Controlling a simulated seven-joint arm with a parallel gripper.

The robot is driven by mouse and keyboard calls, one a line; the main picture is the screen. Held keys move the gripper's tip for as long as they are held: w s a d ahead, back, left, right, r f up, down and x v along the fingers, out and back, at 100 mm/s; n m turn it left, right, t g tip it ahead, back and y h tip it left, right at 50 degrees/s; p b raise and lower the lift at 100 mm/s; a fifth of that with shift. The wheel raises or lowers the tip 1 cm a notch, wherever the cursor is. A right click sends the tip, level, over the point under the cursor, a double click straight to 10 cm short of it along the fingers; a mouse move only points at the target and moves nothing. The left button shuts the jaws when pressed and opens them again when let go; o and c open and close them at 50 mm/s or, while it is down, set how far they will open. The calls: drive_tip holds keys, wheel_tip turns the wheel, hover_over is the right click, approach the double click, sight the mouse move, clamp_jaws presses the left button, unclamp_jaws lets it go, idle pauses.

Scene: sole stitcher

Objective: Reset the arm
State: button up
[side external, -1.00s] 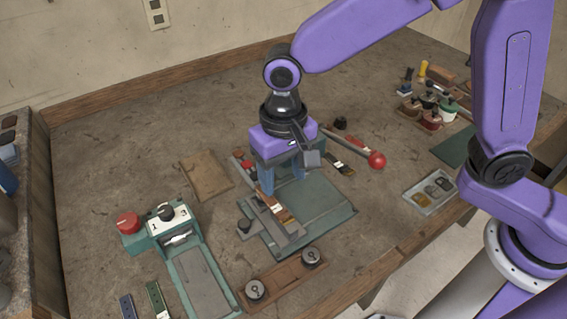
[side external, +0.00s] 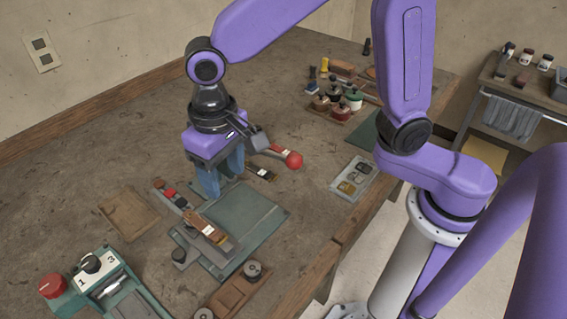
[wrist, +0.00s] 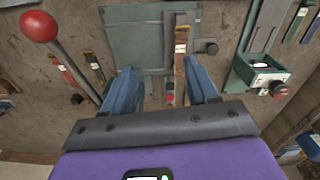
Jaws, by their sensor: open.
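My gripper (side external: 222,184) is open and empty, pointing down above the back of a teal stitcher plate (side external: 245,218). In the wrist view its two blue fingers (wrist: 160,70) stand wide apart. A lever with a red ball (side external: 293,159) reaches out to the right of my gripper, and it also shows at the upper left of the wrist view (wrist: 38,26). A brown-handled strip tool (side external: 207,228) lies along the plate's left side, in front of the fingers and apart from them. Part of the stitcher behind the fingers is hidden.
A teal device with a red knob (side external: 52,286) and numbered dial stands front left. A brown board (side external: 130,214) lies left of the plate. A wooden holder with black discs (side external: 235,292) is in front. A small tray (side external: 353,178) and several jars (side external: 335,103) are to the right.

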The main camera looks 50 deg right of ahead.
sight(288, 157)
drive_tip(key=s+d+n, duration=0.1)
drive_tip(key=d, duration=0.3)
drive_tip(key=s+d+n, duration=0.2)
drive_tip(key=d, duration=0.1)
drive_tip(key=s+d+r+n, duration=0.1)
drive_tip(key=d, duration=0.3)
drive_tip(key=shift+s+d+n+t, duration=0.3)
drive_tip(key=shift+s+t, duration=0.1)
drive_tip(key=s+d+f+n, duration=0.1)
drive_tip(key=s+d+n, duration=0.5)
drive_tip(key=s+d, duration=0.3)
drive_tip(key=s, duration=0.3)
drive_tip(key=shift+d+f+g, duration=0.15)
drive_tip(key=shift+d+g, duration=0.1)
drive_tip(key=shift+g, duration=0.15)
